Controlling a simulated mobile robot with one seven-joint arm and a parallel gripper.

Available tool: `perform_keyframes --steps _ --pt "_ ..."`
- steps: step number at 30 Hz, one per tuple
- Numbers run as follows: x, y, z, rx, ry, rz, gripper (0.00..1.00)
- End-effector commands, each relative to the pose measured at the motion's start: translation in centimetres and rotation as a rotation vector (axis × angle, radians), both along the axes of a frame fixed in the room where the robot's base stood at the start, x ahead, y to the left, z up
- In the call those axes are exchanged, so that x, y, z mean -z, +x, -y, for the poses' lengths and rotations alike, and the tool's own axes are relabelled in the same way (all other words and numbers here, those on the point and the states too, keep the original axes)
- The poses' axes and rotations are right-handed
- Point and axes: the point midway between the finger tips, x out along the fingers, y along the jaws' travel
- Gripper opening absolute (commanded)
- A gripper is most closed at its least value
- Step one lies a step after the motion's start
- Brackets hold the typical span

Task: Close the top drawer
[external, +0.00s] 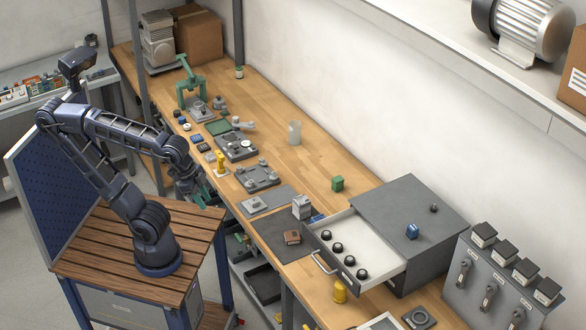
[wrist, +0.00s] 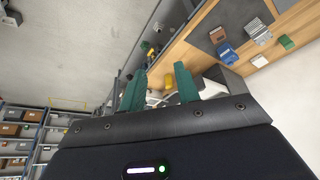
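A dark grey cabinet (external: 410,215) stands on the wooden bench at the right of the external view. Its drawer (external: 350,222) is pulled out toward the bench's front edge, with a pale interior and several round black knobs inside. A light bar handle (external: 322,264) is on the drawer front. My gripper (external: 197,190) hangs by the bench's front edge, well left of the drawer and apart from it. In the wrist view my gripper (wrist: 160,87) shows two green fingers spread with nothing held between them. The drawer seems partly hidden behind the right finger there.
A blue block (external: 412,231) sits on the cabinet top. A brown block (external: 292,237) and a grey block (external: 301,207) stand left of the drawer. A yellow piece (external: 339,291) is near the drawer front. A switch box (external: 500,275) stands right of the cabinet.

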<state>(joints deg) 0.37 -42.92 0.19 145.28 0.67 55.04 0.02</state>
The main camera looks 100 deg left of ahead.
Motion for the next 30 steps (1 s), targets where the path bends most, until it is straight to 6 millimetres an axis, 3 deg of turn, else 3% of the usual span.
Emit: perform_keyframes --steps 1,4,5,19,30 --pt "0.2 0.2 -0.1 0.014 0.016 -0.013 0.22" --pt "0.8 0.9 -0.4 0.061 0.076 -0.058 0.02" --pt "1.0 1.2 -0.5 0.083 0.101 -0.077 0.00" --pt "4.4 7.4 -2.2 0.500 0.588 -0.391 0.00" --pt "6.4 14.3 -1.0 0.852 0.983 -0.594 0.00"
